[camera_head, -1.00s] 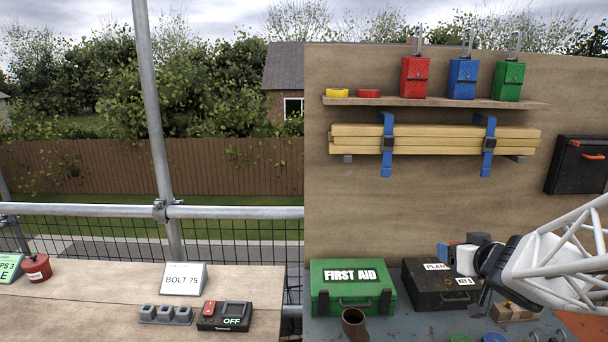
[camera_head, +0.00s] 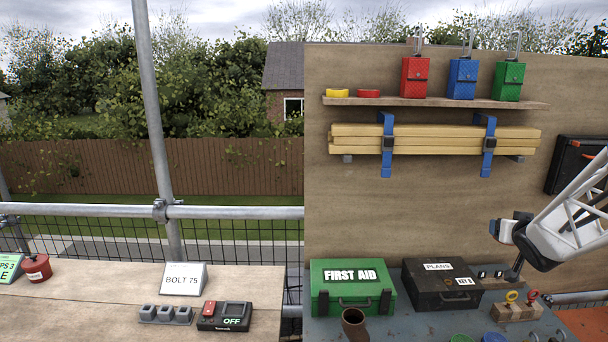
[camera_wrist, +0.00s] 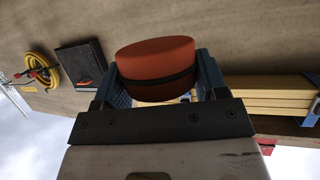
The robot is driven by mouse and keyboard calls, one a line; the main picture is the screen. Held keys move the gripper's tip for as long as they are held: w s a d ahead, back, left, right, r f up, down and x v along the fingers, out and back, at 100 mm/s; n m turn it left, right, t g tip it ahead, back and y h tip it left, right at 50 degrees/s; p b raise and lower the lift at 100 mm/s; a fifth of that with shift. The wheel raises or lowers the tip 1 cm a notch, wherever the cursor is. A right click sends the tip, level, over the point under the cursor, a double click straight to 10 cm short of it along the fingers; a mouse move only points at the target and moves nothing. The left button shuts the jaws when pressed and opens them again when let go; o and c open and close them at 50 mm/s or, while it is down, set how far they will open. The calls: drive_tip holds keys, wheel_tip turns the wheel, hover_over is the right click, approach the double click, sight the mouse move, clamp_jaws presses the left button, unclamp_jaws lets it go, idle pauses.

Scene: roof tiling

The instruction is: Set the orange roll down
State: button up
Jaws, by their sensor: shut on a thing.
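The orange roll (camera_wrist: 157,62), a squat rust-orange cylinder with a dark band, is between the two blue fingers of my gripper (camera_wrist: 162,82) in the wrist view. The fingers are shut on its sides and hold it in the air. In the head view my gripper (camera_head: 508,230) is at the right, in front of the board and above the bench. The wrist view looks tilted over, with the sky at the bottom.
A green first aid case (camera_head: 352,276), a black plans case (camera_head: 436,282), a brown pipe (camera_head: 354,322) and a wooden block (camera_head: 517,311) with rings stand on the bench. A shelf (camera_head: 440,102) holds yellow and red discs and pouches. Strapped timber (camera_head: 435,140) hangs below it.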

drive_tip(key=w+d+f+m+g+h, duration=0.1)
drive_tip(key=d+f+m+h, duration=0.1)
drive_tip(key=d, duration=0.9)
drive_tip(key=w+d+f+m+g+h, duration=0.1)
drive_tip(key=d+f, duration=0.4)
drive_tip(key=d, duration=0.7)
drive_tip(key=shift+w+d+m+g+h, duration=0.25)
drive_tip(key=shift+w+m+g+h, duration=0.2)
drive_tip(key=shift+m+h, duration=0.75)
drive_tip(key=shift+a+r, duration=0.1)
drive_tip(key=shift+s+a+r+n+t+y, duration=0.4)
drive_tip(key=shift+a+r+n+y, duration=0.5)
drive_tip(key=shift+a, duration=2.5)
drive_tip(key=shift+s+a+r+n+t+y, duration=0.45)
drive_tip(key=shift+a+r, duration=0.8)
drive_tip(key=shift+a, duration=2.15)
drive_tip(key=shift+s+a+r+n+t+y, duration=0.2)
drive_tip(key=shift+a+r+n+t+y, duration=0.55)
drive_tip(key=shift+a, duration=2.65)
drive_tip(key=shift+r+g, duration=0.25)
drive_tip(key=shift+r, duration=0.05)
